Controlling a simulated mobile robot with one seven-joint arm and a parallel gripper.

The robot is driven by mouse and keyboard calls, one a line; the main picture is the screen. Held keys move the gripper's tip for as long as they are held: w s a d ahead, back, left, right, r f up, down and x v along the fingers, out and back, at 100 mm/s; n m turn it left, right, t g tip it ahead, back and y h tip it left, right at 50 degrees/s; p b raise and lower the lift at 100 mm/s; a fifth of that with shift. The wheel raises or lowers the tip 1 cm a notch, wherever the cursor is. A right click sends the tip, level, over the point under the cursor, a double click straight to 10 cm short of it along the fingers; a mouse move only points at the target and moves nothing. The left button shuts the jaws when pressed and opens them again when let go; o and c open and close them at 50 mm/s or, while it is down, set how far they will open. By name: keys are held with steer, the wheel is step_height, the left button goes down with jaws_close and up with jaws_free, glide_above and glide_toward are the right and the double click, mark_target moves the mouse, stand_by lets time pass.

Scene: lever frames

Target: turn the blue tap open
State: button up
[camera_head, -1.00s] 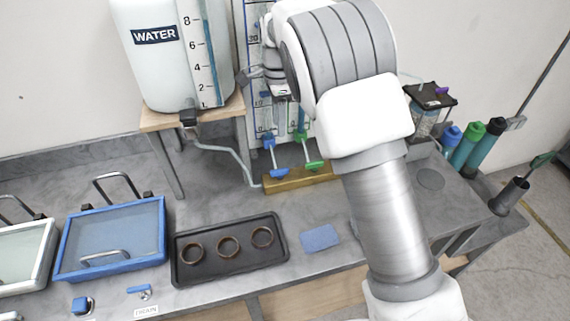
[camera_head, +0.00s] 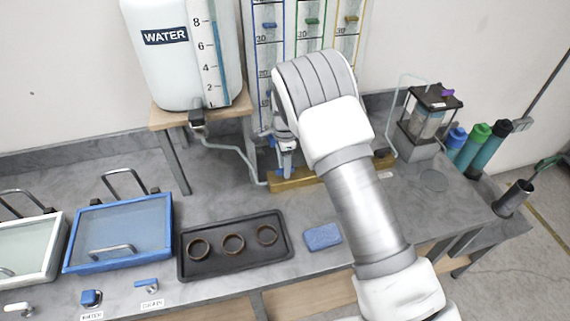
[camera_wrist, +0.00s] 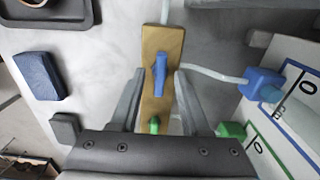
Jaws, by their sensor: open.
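The blue tap (camera_wrist: 160,72) has a blue lever handle on a narrow wooden block (camera_wrist: 162,47), which also shows in the head view (camera_head: 283,185). In the wrist view, my open gripper (camera_wrist: 160,76) has one finger on each side of the blue handle. A gap shows on both sides; I cannot tell how deep the handle sits between the fingers. In the head view, my gripper (camera_head: 287,168) is low over the block and hides the blue tap. A green tap (camera_wrist: 154,124) sits on the same block, nearer the gripper's palm.
Upright gauge panels (camera_head: 312,20) stand behind the block, and the white water tank (camera_head: 180,70) stands on a wooden stand at left. A dark tray (camera_head: 205,270) with rings and a blue sponge (camera_head: 322,236) lie in front. A small blue lever (camera_head: 147,283) is at the bench front.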

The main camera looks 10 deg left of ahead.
steer(key=shift+f, duration=0.1)
jaws_close()
stand_by(0.6)
steer(key=n+b, duration=0.2)
steer(key=n, duration=0.1)
steer(key=shift+f, duration=0.15)
steer(key=n+b, duration=0.3)
steer(key=n, duration=0.2)
steer(key=shift+n, duration=0.3)
steer(key=n+b, duration=0.2)
steer(key=n, duration=0.7)
steer(key=shift+b, duration=0.35)
steer(key=shift+r+n, duration=0.2)
steer(key=shift+n, duration=0.1)
